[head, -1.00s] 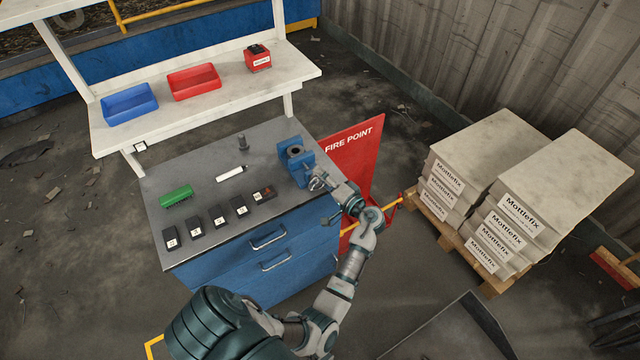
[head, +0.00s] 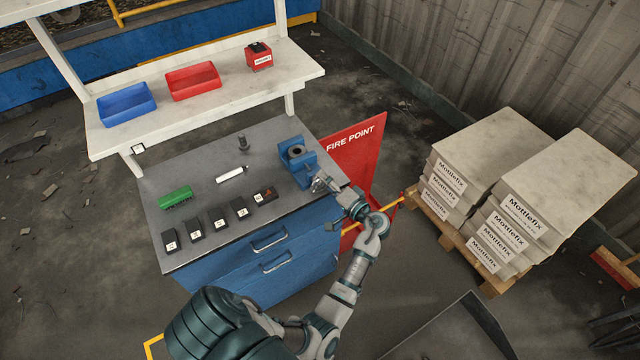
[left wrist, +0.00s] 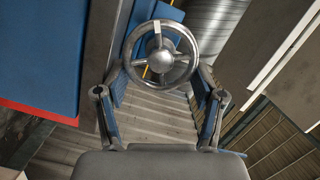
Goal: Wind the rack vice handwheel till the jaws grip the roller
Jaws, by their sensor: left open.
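The blue vice (head: 301,170) stands at the right end of the grey bench top. A dark round piece (head: 296,151), apparently the roller, sits upright in it; whether the jaws touch it cannot be told. My left gripper (head: 321,184) is at the vice's front right side. In the left wrist view the grey metal handwheel (left wrist: 160,61), with a pale mark at its top, lies ahead between the spread fingers of my left gripper (left wrist: 160,84). The fingers are open, one on each side of the wheel; contact is not clear. My right gripper is not in view.
The bench (head: 190,178) also holds a green block (head: 175,197), a white cylinder (head: 231,174), a dark upright peg (head: 243,144) and several black labelled blocks. Blue and red bins stand on the shelf above. A red fire-point board (head: 352,150) is close behind my arm.

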